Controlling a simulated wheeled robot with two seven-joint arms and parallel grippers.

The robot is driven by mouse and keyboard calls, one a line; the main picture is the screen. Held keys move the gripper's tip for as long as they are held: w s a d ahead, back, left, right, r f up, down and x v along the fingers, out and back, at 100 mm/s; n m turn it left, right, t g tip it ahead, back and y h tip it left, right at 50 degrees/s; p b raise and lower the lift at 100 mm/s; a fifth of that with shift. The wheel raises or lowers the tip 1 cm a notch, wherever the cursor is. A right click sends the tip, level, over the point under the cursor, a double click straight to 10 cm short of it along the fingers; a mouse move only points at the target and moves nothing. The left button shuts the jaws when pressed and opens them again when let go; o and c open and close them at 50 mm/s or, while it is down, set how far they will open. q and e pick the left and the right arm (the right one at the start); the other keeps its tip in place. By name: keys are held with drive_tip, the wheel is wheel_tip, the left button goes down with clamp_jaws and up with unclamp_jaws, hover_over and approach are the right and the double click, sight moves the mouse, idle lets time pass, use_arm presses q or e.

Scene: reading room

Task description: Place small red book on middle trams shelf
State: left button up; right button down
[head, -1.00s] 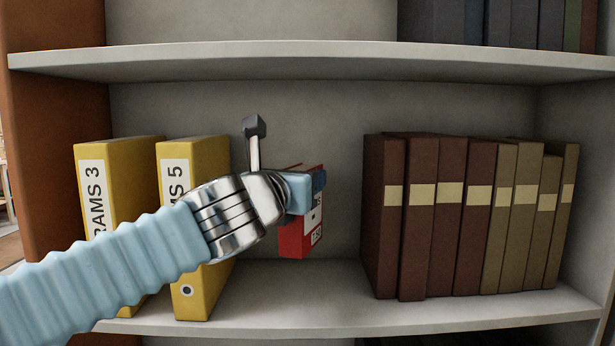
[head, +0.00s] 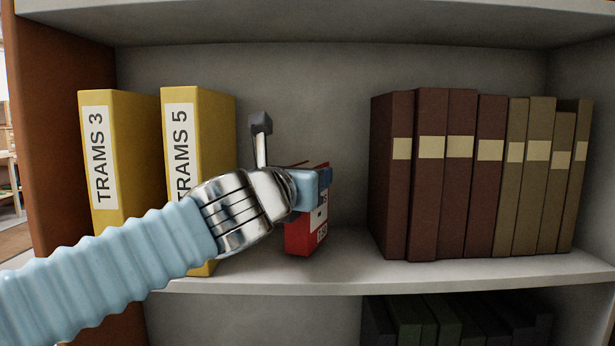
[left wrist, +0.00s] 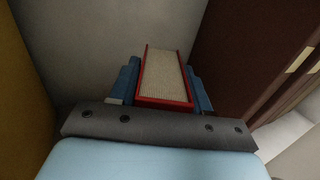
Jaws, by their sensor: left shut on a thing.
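The small red book (head: 318,238) with a white label is held upright in my left gripper (head: 312,188). In the left wrist view the book (left wrist: 165,76) sits between the two blue fingers (left wrist: 160,88), its red covers and pale page edges showing. The book is within the middle shelf (head: 350,272), in the gap between the yellow binders and the brown books. Its lower end is near the shelf board; I cannot tell whether it touches. Two yellow binders, TRAMS 3 (head: 100,190) and TRAMS 5 (head: 182,130), stand left of it. My right gripper is not in view.
A row of dark red-brown books (head: 430,190) and olive-brown books (head: 530,190) stands on the right of the shelf. The upper shelf board (head: 300,22) is overhead. Dark books (head: 460,320) stand on the shelf below. The gap around the red book is free.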

use_arm(q)
drive_tip(key=shift+f+b, duration=0.55)
drive_tip(key=shift+f, duration=0.05)
drive_tip(key=o, duration=1.4)
